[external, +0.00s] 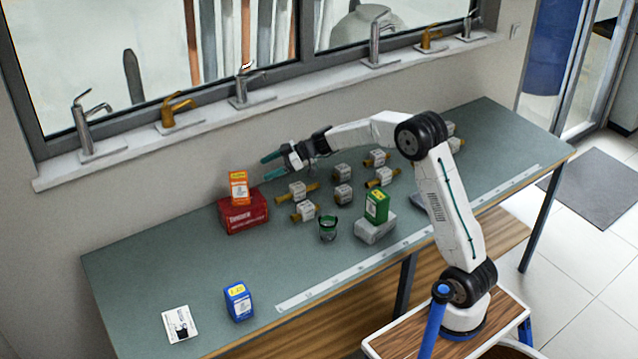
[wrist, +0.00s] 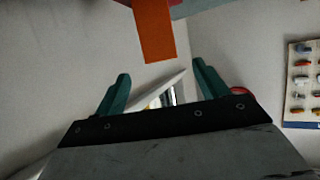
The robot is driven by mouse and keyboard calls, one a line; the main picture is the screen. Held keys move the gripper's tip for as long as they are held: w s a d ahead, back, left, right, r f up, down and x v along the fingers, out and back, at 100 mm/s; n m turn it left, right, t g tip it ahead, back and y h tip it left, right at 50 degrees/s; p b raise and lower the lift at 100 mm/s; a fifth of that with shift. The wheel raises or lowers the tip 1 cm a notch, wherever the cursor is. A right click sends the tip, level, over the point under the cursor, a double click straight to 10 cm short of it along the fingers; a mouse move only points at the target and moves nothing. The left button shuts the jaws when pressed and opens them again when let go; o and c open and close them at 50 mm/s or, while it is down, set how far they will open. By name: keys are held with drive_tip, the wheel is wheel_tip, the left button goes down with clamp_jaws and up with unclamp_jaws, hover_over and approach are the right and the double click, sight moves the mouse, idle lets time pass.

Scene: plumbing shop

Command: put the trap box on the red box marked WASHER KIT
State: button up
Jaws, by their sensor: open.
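A red box (external: 243,214) with white lettering sits toward the back left of the bench. A small orange box with a white label (external: 239,188) stands upright on top of it; it seems to be the trap box, though its print is too small to read. My gripper (external: 268,167) is open and empty, above and to the right of the orange box, apart from it. In the wrist view, the spread green fingers (wrist: 160,82) hold nothing. The orange box (wrist: 154,36) shows beyond them at the top, with a sliver of the red box beside its edge.
Several brass fittings with grey-white blocks (external: 305,211) stand right of the red box. A dark green cup (external: 328,229) and a green box (external: 377,206) on a grey block (external: 375,231) are nearer. The left bench is mostly clear.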

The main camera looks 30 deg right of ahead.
drive_tip(key=s+d+r+m+g+h, duration=0.1)
drive_tip(key=s+d+r+h, duration=0.15)
drive_tip(key=s, duration=0.65)
drive_tip(key=s+d+r+m+g+h, duration=0.1)
drive_tip(key=s+d+r+m, duration=0.15)
drive_tip(key=s, duration=0.55)
drive_tip(key=s+d+r+m+g+h, duration=0.15)
drive_tip(key=s+d, duration=0.25)
drive_tip(key=s, duration=0.5)
drive_tip(key=s+d+f+m+h, duration=0.2)
drive_tip(key=s+d, duration=0.5)
drive_tip(key=s, duration=0.5)
drive_tip(key=s+d+f+m+h, duration=0.3)
drive_tip(key=s+d+m+h, duration=0.2)
drive_tip(key=s+d, duration=0.3)
drive_tip(key=s+m, duration=0.1)
drive_tip(key=s, duration=0.3)
drive_tip(key=shift+s+f, duration=0.25)
drive_tip(key=shift+s, duration=0.1)
